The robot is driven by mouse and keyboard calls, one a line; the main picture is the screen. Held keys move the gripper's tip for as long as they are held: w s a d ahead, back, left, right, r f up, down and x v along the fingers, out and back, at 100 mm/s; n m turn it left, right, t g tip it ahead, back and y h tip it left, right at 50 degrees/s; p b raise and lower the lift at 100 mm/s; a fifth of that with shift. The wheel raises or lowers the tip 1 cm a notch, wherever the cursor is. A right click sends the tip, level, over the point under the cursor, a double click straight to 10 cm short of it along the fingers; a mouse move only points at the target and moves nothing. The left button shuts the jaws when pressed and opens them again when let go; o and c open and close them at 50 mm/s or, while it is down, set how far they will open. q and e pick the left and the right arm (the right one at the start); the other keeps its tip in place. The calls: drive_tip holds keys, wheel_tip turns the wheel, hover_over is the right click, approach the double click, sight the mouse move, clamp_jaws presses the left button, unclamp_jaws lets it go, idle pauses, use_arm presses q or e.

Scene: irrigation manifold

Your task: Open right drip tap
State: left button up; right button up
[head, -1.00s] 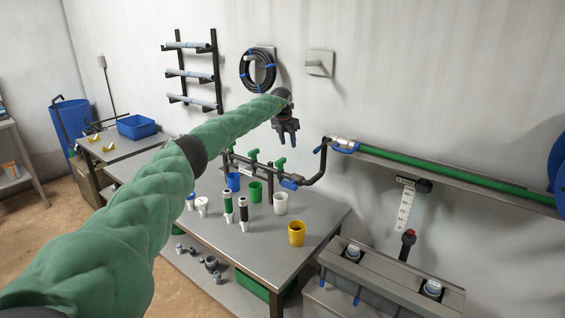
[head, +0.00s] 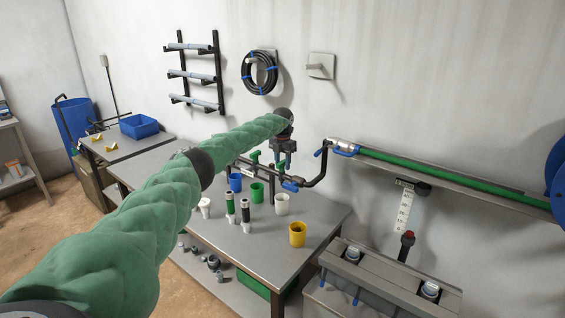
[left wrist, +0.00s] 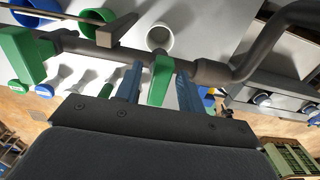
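The right drip tap's green handle (left wrist: 161,80) stands between my left gripper's two blue fingers (left wrist: 159,90) in the left wrist view. A gap shows on each side of the handle, so the gripper is open around it. In the head view my left gripper (head: 284,160) points down at the right end of the dark pipe manifold (head: 262,176) and mostly hides this tap. The neighbouring green tap (head: 255,156) is just left; it shows at the left in the wrist view (left wrist: 20,55). My right gripper is not in view.
Below on the table (head: 255,235) stand a blue cup (head: 235,182), a green cup (head: 257,192), a white cup (head: 282,204) and a yellow cup (head: 297,234). The pipe bends up at right.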

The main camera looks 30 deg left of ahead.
use_arm(q)
drive_tip(key=shift+f, duration=0.5)
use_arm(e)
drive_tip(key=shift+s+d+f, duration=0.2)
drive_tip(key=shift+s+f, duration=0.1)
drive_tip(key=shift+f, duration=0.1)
use_arm(q)
drive_tip(key=shift+c, duration=0.5)
clamp_jaws()
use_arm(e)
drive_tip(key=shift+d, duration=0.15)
